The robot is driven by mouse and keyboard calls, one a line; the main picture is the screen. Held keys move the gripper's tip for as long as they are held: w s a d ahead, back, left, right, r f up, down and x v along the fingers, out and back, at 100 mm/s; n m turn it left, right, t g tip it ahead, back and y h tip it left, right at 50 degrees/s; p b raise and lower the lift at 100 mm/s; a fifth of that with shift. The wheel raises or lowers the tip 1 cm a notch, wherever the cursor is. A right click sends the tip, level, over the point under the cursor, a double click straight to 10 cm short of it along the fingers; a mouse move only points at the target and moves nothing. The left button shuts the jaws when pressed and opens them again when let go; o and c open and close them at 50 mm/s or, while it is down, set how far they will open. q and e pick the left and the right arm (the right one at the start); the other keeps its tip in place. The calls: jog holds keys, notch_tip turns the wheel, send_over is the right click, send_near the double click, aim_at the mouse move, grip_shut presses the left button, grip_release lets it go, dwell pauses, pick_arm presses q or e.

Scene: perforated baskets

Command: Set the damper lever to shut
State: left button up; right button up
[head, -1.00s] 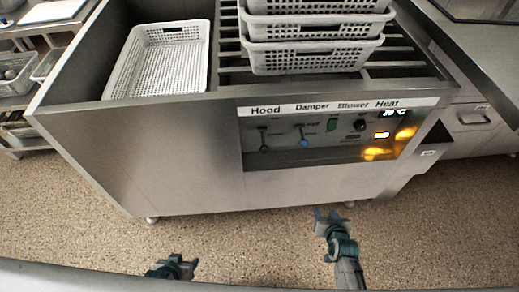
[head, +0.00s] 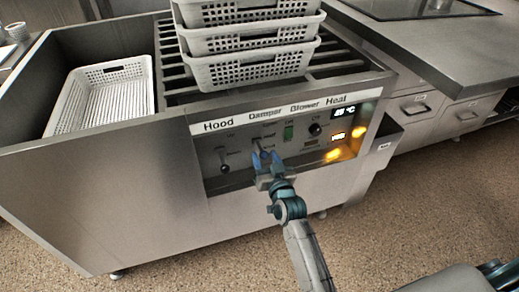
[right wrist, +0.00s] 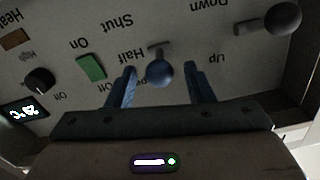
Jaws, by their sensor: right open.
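The damper lever shows in the right wrist view as a round grey-blue knob (right wrist: 160,72) on a short stem. That view shows the panel upside down. The knob lies near the "Half" label, with "Shut" farther up the picture; its exact setting is hard to tell. My right gripper (right wrist: 160,82) is open, with one finger on each side of the knob and gaps showing. In the head view the right gripper (head: 265,160) is at the control panel (head: 215,188) under "Damper", covering most of the lever. My left gripper is not in view.
The hood lever (head: 225,168) stands left of the damper; its knob (right wrist: 283,18) also shows in the right wrist view. A green switch (head: 289,133) and black dial (head: 315,129) are to the right. White baskets (head: 250,70) are stacked above the panel.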

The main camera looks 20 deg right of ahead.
aim_at(261, 148)
jog(key=shift+w, duration=2.2)
jog(key=shift+c, duration=0.2)
grip_shut()
